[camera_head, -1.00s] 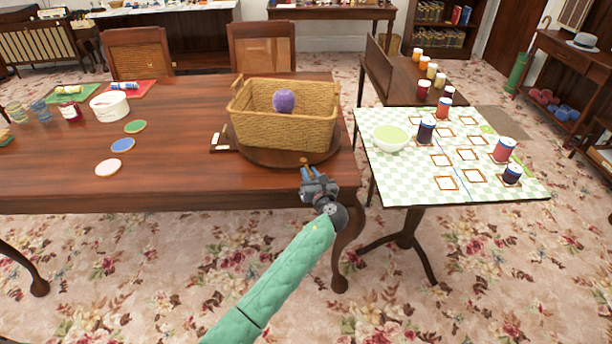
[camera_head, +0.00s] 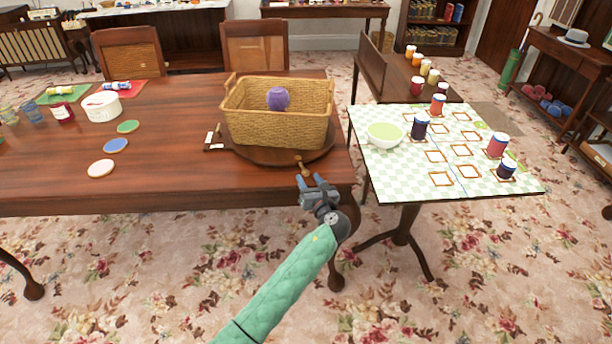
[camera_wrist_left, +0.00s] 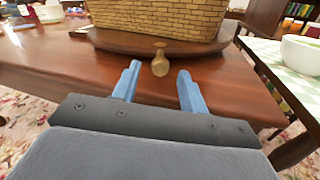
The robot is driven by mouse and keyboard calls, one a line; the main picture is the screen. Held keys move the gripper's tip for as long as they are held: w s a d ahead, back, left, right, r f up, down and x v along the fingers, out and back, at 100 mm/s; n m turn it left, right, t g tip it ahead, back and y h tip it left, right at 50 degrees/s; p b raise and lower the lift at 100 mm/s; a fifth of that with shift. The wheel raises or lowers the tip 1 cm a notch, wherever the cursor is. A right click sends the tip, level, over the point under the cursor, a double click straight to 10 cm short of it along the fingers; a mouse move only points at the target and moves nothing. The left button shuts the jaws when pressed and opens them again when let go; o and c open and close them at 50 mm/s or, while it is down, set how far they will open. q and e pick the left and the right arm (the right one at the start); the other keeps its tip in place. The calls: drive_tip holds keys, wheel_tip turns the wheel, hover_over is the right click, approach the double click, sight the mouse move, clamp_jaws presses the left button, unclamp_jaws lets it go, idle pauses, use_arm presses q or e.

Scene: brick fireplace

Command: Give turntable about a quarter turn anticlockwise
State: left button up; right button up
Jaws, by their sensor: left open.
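The turntable (camera_head: 262,154) is a round dark wooden disc on the brown table, close to its right end. A wicker basket (camera_head: 277,128) stands on it with a purple ball of yarn (camera_head: 278,98) inside. A small wooden knob (camera_head: 304,168) sticks out from the turntable's near edge; in the left wrist view the knob (camera_wrist_left: 160,64) lies just beyond and between my fingertips. My left gripper (camera_head: 312,181) is open and empty at the table's front edge, with its blue fingers (camera_wrist_left: 157,85) pointing at the knob. My right gripper is not in view.
Coasters (camera_head: 116,146) and a white tub (camera_head: 102,106) lie on the brown table's left. A small card holder (camera_head: 212,138) sits left of the turntable.

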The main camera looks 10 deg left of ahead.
use_arm(q)
drive_tip(key=shift+v, duration=1.2)
drive_tip(key=shift+s+d, duration=0.25)
drive_tip(key=shift+s, duration=0.2)
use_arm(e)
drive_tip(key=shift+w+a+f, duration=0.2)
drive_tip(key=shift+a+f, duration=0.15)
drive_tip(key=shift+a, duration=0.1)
